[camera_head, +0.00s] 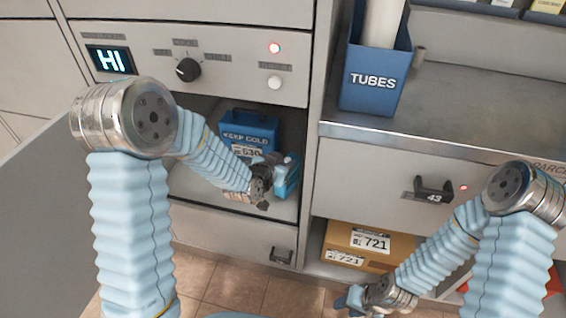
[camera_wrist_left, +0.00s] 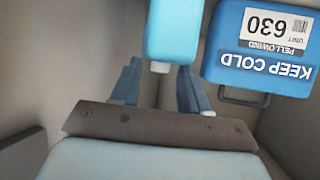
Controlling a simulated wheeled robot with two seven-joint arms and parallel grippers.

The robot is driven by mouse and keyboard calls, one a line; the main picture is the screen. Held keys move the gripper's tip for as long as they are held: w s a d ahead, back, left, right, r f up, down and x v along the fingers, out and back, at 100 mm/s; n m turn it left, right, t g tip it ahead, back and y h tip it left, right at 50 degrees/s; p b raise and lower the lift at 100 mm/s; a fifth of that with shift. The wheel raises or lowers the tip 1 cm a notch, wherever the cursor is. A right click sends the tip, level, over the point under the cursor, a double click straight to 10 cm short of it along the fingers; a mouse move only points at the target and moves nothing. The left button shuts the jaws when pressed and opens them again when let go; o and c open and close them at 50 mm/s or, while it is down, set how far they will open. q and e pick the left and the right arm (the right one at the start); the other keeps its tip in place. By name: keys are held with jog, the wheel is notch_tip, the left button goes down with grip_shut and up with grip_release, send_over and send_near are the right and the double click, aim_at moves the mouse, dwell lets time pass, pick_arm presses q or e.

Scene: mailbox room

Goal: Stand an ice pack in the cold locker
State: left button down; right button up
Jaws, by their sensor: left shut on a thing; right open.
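The cold locker (camera_head: 205,108) is an open compartment under a panel with a knob and a display reading "HI". A blue "KEEP COLD" box (camera_head: 250,128) labelled 630 stands inside it and also shows in the left wrist view (camera_wrist_left: 225,62). Much of the pack is cut off or hidden there. My right gripper (camera_head: 362,298) is open, low in front of the right-hand shelves.
A blue "TUBES" bin (camera_head: 376,80) stands on the metal counter (camera_head: 460,105) at right. Below are a drawer with a black handle (camera_head: 433,188) marked 43 and a cardboard box (camera_head: 372,243) labelled 721. The locker's side wall is close to my left gripper.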

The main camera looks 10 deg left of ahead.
pick_arm(q)
jog(key=shift+f, duration=0.15)
jog(key=c, duration=0.5)
grip_release()
jog(key=shift+c, duration=0.2)
pick_arm(e)
jog(key=shift+f, duration=0.1)
pick_arm(q)
jog(key=shift+r, duration=0.2)
jog(key=b+v, duration=0.6)
jog(key=v, duration=0.6)
pick_arm(e)
notch_tip(320, 180, down, 6)
jog(key=d, duration=0.2)
jog(key=shift+w, duration=0.35)
